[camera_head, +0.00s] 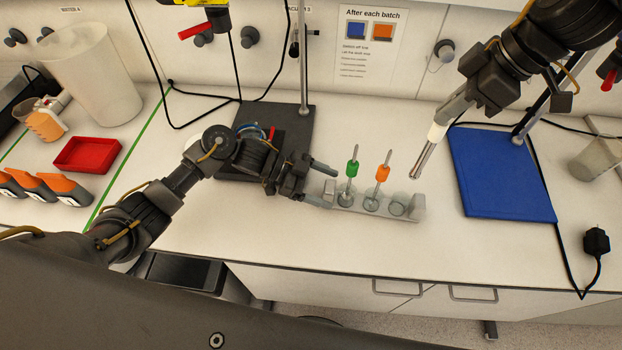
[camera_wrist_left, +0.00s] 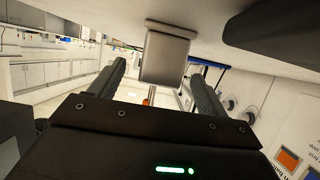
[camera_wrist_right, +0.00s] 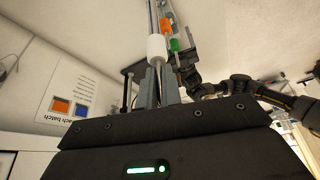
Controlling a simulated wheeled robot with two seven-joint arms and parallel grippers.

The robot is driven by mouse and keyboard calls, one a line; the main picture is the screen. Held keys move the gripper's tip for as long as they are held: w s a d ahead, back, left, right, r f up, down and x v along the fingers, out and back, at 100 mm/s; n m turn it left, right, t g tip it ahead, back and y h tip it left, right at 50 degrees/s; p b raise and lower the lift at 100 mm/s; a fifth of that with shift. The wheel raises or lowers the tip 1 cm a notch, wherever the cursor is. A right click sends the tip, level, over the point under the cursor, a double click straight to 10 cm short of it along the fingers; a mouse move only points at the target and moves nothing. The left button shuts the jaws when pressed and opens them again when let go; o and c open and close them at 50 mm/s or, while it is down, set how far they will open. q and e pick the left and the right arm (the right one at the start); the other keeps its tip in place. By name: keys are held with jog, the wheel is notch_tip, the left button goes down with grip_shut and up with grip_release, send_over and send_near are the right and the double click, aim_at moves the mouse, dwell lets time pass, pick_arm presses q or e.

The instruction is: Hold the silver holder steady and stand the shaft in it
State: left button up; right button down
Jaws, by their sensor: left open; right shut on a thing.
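The silver holder (camera_head: 418,207) lies on the counter as a short row of round cups. A green-collared shaft (camera_head: 352,168) and an orange-collared shaft (camera_head: 382,173) stand in it; its right-hand cup (camera_head: 398,204) looks empty. My left gripper (camera_head: 330,188) is open, its fingers on either side of the holder's left end. The left wrist view shows that end block (camera_wrist_left: 165,57) between the fingers, with contact unclear. My right gripper (camera_head: 442,119) is shut on a white-collared shaft (camera_head: 436,132), held tilted above and right of the holder. The white collar (camera_wrist_right: 156,48) also shows in the right wrist view.
A blue stand base (camera_head: 500,175) lies right of the holder, and a dark stand base (camera_head: 295,130) lies behind my left arm. A red tray (camera_head: 88,155) and a large beaker (camera_head: 95,75) are at the left. The counter in front of the holder is clear.

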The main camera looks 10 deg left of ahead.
pick_arm(q)
jog(key=shift+x, duration=0.95)
jog(key=shift+a, duration=0.1)
